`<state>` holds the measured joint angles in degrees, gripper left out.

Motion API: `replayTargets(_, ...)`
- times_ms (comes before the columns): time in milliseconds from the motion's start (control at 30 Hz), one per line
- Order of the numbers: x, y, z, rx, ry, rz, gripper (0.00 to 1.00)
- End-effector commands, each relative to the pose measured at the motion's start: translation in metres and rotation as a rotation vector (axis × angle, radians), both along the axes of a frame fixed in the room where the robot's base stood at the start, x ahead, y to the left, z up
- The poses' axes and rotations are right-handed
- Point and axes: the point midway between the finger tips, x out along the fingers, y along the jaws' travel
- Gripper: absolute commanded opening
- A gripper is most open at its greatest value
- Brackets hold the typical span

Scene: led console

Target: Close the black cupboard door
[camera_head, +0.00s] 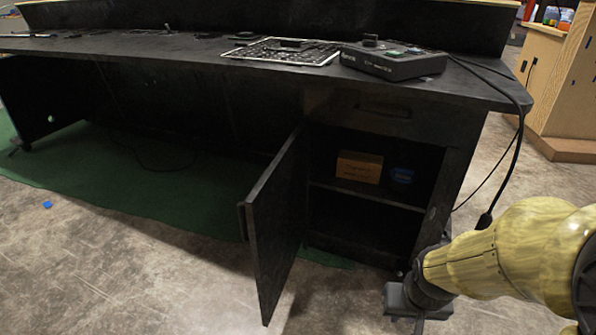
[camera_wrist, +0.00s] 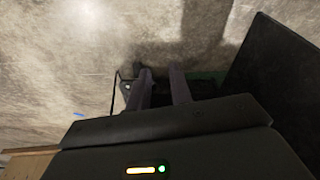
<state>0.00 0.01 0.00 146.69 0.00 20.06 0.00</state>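The black cupboard door (camera_head: 275,228) stands wide open in the head view, swung out to the front from the cupboard's left side. Its handle is on the far-left edge. The open cupboard (camera_head: 345,222) shows a shelf with a cardboard box and a blue item. My gripper (camera_head: 420,314) is low in front of the cupboard's right side, apart from the door. In the wrist view my gripper (camera_wrist: 163,88) shows two dark fingers with a gap between them and nothing held. A dark panel (camera_wrist: 285,85) fills the right of that view; I cannot tell whether it is the door.
The black desk (camera_head: 150,50) runs across the back, with a control console (camera_head: 395,60) and a cable hanging at its right end. A closed drawer (camera_head: 384,108) is above the cupboard. A green mat (camera_head: 130,190) lies under the desk. The concrete floor (camera_head: 130,285) at front left is mostly clear.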

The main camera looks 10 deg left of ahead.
Motion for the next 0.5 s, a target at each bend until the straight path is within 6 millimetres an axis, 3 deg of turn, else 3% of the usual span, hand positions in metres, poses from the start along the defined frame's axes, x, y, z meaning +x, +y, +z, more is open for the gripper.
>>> replayTargets(33,0.0,0.0,0.017,0.0,0.0,0.0,0.11)
replayTargets(100,0.0,0.0,0.033,0.0,0.0,0.0,0.0)
replayTargets(500,0.0,0.0,0.136,0.0,-0.001,0.0,0.0)
